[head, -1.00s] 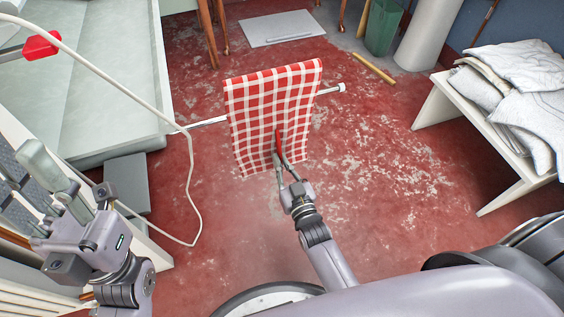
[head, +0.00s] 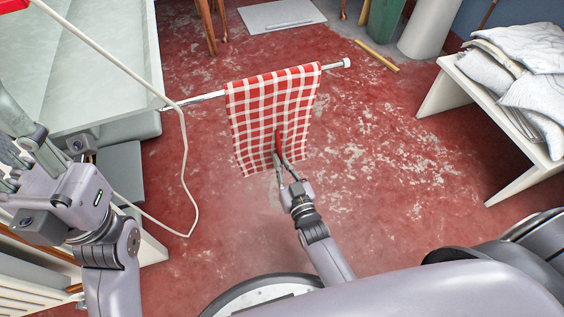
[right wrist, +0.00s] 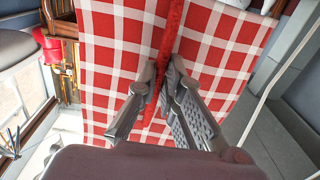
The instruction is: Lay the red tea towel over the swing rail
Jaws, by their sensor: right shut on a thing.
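The red and white checked tea towel (head: 255,115) hangs in front of the swing rail (head: 203,97), and its top edge lies along the rail and hides its middle. Whether any cloth hangs behind the rail is hidden. My right gripper (head: 280,161) is shut on a pinched red fold in the towel's lower part. The right wrist view shows this fold between the fingers (right wrist: 163,85), with the checked cloth spread behind. My left gripper (head: 14,165) is at the left edge, partly cut off and well away from the towel; its jaw gap is unclear.
A white cord (head: 184,150) loops down between my left arm and the towel. A pale table (head: 100,75) stands at the left. A white bench (head: 455,92) with folded linen (head: 515,65) stands at the right. Open red floor lies around the towel.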

